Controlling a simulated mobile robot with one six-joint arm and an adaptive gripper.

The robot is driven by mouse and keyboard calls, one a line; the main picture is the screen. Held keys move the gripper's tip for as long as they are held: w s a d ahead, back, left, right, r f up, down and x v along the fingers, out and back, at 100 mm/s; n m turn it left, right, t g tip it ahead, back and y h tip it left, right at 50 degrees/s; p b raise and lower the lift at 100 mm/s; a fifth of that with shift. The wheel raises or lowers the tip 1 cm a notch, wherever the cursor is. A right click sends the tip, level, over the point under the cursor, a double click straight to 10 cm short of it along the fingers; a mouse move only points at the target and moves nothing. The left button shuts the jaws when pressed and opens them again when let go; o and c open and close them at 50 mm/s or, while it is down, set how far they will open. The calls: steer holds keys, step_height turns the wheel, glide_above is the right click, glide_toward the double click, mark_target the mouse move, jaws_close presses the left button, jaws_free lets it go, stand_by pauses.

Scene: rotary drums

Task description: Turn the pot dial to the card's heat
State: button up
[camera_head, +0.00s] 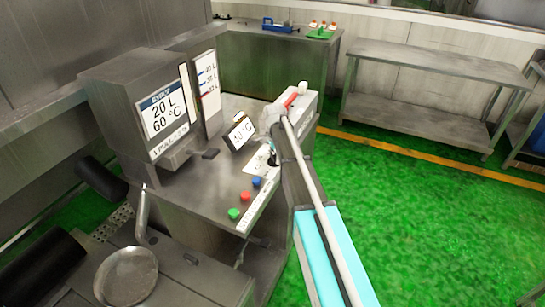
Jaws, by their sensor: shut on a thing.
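A small tilted card (239,132) reading "40 °C" stands on the steel counter. Just in front of it lies a white plate with dark marks (258,161), which looks like the dial's scale. My gripper (272,157) is at the right edge of this plate, small and dark, shut on what appears to be the pot dial. The dial itself is mostly hidden by the gripper and wrist, so its pointer cannot be read. A display (164,109) on the grey housing at left shows "20 L" and "60 °C".
A white chart (207,87) stands beside the display. Green, red and blue buttons (245,196) line the counter's front right. A round steel pan (127,276) is at lower left. An empty steel table (430,85) stands at the back right, with open green floor before it.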

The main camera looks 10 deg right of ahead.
steer(key=o, duration=0.8)
steer(key=shift+w+a, duration=0.1)
steer(key=shift+a, duration=0.25)
steer(key=shift+d, duration=0.1)
